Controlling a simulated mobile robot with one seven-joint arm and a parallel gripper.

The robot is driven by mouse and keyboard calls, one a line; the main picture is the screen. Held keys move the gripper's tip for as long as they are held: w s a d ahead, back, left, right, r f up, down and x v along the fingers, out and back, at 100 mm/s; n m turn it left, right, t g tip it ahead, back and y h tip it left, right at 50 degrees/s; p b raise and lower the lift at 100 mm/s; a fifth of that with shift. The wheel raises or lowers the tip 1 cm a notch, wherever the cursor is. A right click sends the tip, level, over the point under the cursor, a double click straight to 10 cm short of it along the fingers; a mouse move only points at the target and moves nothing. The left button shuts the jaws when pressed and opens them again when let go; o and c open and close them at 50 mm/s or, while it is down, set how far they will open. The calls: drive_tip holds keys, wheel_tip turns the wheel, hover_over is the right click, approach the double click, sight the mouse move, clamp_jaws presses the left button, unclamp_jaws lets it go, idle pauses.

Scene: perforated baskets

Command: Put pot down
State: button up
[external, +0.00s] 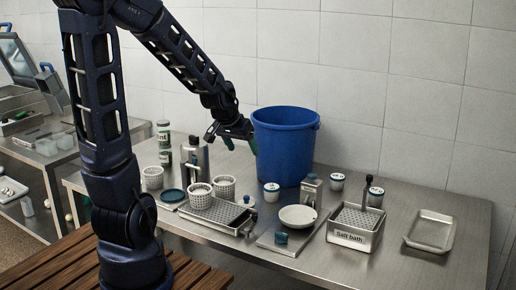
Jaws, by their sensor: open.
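My gripper (241,146) hangs above the table, in front of the left side of the blue bucket. Its green-tipped fingers are apart, with nothing seen between them. Several small white pots with dark blue lids stand on the steel table: one pot (271,193) in front of the bucket, another pot (337,182) near the wall, and a third pot (375,196) behind the salt bath tray. I cannot tell which is the task's pot. All of them are well apart from my gripper.
The large blue bucket (285,145) stands close by the gripper. Perforated baskets (224,187), a steel drain tray (216,215), a white bowl (297,217), a salt bath tray (355,238) and an empty shallow tray (430,231) fill the table (468,207). Its far right is clear.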

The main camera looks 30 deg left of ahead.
drive_tip(key=s+a+r, duration=0.2)
drive_tip(key=s+r, duration=0.6)
drive_tip(key=s, duration=0.1)
drive_tip(key=shift+a+g+y, duration=0.3)
drive_tip(key=shift+a+y, duration=0.1)
drive_tip(key=shift+o, duration=0.5)
drive_tip(key=s+a+r, duration=0.3)
drive_tip(key=s+r, duration=0.1)
drive_tip(key=s, duration=0.6)
drive_tip(key=shift+s+a+r+g, duration=0.2)
drive_tip(key=shift+s+r+g, duration=0.1)
drive_tip(key=shift+r, duration=0.1)
drive_tip(key=m+h, duration=0.3)
drive_tip(key=m, duration=0.8)
hover_over(271, 187)
drive_tip(key=s+a, duration=0.2)
drive_tip(key=s, duration=0.1)
wheel_tip(271, 187, down, 23)
drive_tip(key=shift+g, duration=0.3)
drive_tip(key=shift+a+x, duration=0.15)
drive_tip(key=shift+x, duration=2.35)
drive_tip(key=shift+a+x, duration=0.1)
drive_tip(key=shift+x, duration=2.35)
